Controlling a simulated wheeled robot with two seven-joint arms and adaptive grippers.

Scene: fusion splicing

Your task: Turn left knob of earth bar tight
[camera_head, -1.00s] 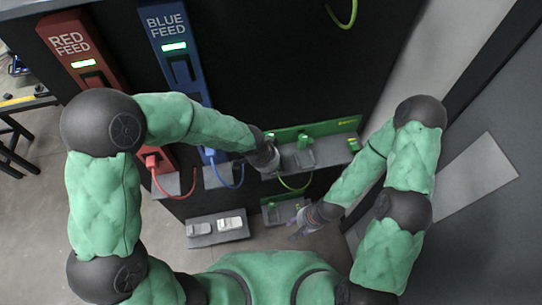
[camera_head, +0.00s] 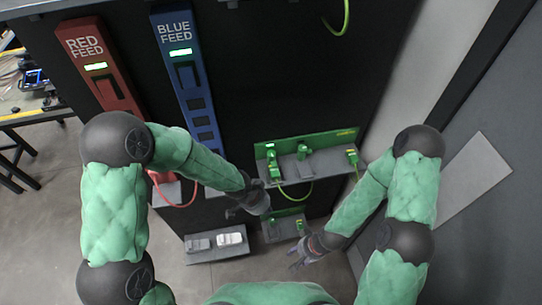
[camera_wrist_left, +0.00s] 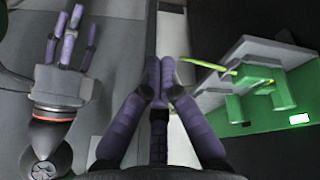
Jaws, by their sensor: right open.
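The green earth bar (camera_head: 330,139) is on the dark panel with a grey shelf below it. Its left green knob or clamp (camera_head: 274,170) holds a yellow-green cable, and a small display above is lit. The bar also shows at the right of the left wrist view (camera_wrist_left: 272,102), with a green clamp (camera_wrist_left: 250,76). My left gripper (camera_head: 264,206) is below and left of the bar, apart from it; its fingertips (camera_wrist_left: 160,66) meet with nothing visible between them. My right gripper (camera_head: 296,262) is lower right, empty, its fingers spread (camera_wrist_left: 72,28).
A lower green-and-grey holder (camera_head: 272,232) and a grey shelf with pale blocks (camera_head: 215,254) are below the bar. The red feed (camera_head: 95,60) and blue feed (camera_head: 186,70) stand at left. A grey wall (camera_head: 400,110) bounds the right.

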